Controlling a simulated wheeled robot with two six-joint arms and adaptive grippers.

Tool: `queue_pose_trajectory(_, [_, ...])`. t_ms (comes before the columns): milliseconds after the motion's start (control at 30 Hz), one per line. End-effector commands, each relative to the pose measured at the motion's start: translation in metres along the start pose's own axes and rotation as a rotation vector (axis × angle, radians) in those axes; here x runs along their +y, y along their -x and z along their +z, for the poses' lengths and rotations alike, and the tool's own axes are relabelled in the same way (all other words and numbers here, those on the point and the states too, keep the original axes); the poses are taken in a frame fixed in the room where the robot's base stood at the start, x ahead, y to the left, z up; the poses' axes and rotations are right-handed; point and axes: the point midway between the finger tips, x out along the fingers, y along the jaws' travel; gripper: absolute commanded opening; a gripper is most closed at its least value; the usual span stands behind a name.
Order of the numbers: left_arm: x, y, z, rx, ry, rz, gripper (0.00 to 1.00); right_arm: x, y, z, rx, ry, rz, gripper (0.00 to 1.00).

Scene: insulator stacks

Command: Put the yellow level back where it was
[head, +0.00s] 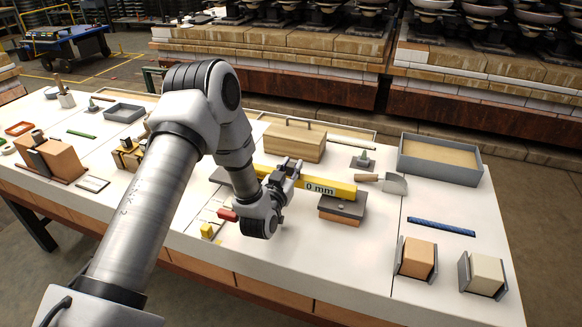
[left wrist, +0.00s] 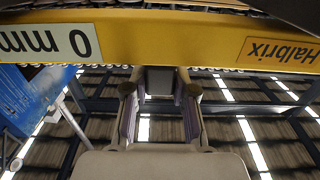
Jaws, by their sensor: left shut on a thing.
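The yellow level (head: 341,189) is a long bar with a white "0 mm" label, right of the middle of the table in the head view. In the left wrist view the level (left wrist: 170,38) crosses the top of the picture, its "0 mm" and "Halbrix" labels upside down. My left gripper (head: 285,169) is shut on the level near its middle; its fingers (left wrist: 160,85) show below the bar. The level's right end is over or against a grey-topped block (head: 342,208); I cannot tell if they touch. My arm hides part of the table. My right gripper is not in view.
A wooden box with a handle (head: 295,141) stands behind the level. A trowel (head: 392,181) and grey tray (head: 440,160) lie to the right. A blue bar (head: 441,227) and two clamped blocks (head: 415,258) are at front right. The front middle is mostly clear.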

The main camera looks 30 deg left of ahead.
Motion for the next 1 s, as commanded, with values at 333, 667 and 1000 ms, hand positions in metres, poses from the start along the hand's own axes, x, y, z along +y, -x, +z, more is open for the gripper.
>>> queue_pose_trajectory(333, [0.0,0.0,0.004,0.0,0.0,0.0,0.5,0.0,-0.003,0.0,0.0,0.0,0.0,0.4])
queue_pose_trajectory(667, [0.0,0.002,0.004,-0.001,0.001,-0.001,0.51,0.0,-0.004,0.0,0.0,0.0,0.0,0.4])
queue_pose_trajectory(1000, [0.008,0.061,0.001,-0.004,0.0,0.0,0.51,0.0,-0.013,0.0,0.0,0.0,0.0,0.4])
